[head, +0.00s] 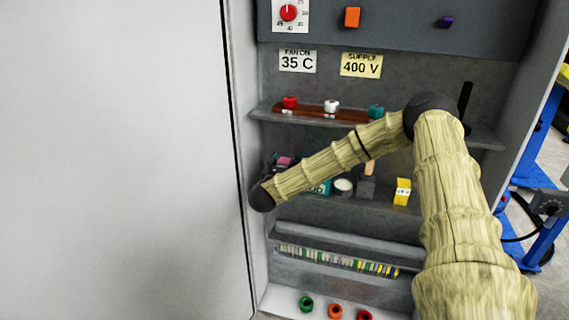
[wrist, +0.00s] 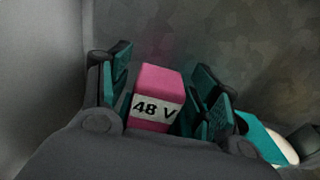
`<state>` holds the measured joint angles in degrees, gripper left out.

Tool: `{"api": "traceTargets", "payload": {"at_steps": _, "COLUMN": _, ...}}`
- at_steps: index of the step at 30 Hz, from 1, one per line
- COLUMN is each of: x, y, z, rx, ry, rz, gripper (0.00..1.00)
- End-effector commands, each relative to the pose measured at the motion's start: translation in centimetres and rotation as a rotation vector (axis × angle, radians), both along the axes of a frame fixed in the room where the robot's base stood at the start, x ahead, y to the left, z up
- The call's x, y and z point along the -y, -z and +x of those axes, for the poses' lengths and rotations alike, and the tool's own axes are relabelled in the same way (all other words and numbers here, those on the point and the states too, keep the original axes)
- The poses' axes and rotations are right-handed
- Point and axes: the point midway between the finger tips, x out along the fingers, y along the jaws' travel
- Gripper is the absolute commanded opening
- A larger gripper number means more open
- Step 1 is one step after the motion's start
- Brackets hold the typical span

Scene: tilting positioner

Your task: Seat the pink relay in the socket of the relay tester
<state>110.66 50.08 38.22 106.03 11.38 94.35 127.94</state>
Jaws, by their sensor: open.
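The pink relay (wrist: 158,82) has a white label reading 48 V in the wrist view. It stands between the teal-padded fingers of my gripper (wrist: 163,92), with a visible gap at least on the right side. My gripper is open around it. In the head view only a small pink patch of the relay (head: 286,161) shows at the left end of the middle shelf, mostly behind my arm. I cannot pick out the relay tester or its socket for certain in either view.
The middle shelf also holds a teal block (head: 322,187), a white round thing (head: 343,186), a dark block (head: 367,188) and a yellow block (head: 402,191). The upper shelf holds a brown strip (head: 322,111) with red, white and teal pieces. The cabinet's left wall is close to my gripper.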

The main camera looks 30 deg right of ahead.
Motion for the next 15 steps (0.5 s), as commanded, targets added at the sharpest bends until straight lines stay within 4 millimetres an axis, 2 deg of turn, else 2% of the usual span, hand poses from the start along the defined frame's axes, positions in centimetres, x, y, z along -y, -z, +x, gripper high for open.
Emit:
{"api": "traceTargets", "payload": {"at_steps": 7, "x": -1.5, "y": 0.1, "z": -1.2, "rx": -0.001, "ry": -0.001, "rz": 0.001, "gripper": 0.62}}
{"api": "traceTargets", "payload": {"at_steps": 15, "x": -5.2, "y": -0.1, "z": -4.4, "rx": 0.0, "ry": -0.003, "rz": 0.002, "gripper": 0.62}}
